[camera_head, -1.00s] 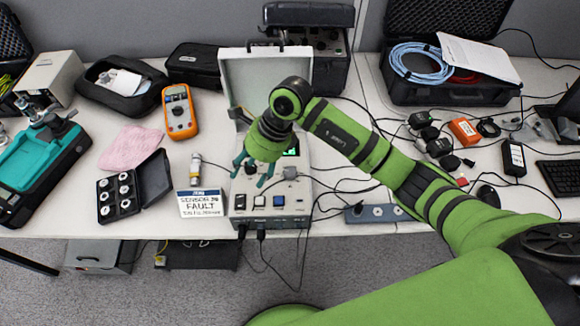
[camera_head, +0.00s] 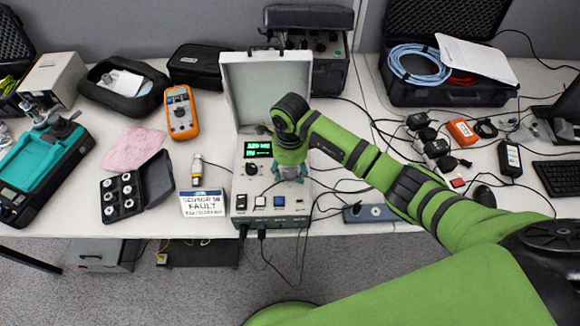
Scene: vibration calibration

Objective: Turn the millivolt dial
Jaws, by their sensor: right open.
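The calibrator box (camera_head: 240,208) stands at the table's front edge with its grey lid open at the back. Its green display (camera_head: 258,150) is lit, and a dark round knob (camera_head: 251,168) shows on the panel below it. I cannot read which dial is the millivolt one. My right gripper (camera_head: 291,190) is open and points down over the right side of the panel, to the right of the knob. It hides that part of the panel, and I cannot tell whether it touches anything. My left gripper is not in view.
A sensor fault card (camera_head: 202,203) and a small cylindrical sensor (camera_head: 198,166) are left of the box. An orange multimeter (camera_head: 180,112) lies farther back. Black cables run right of the box near a power strip (camera_head: 370,213). A black case (camera_head: 123,197) lies open at left.

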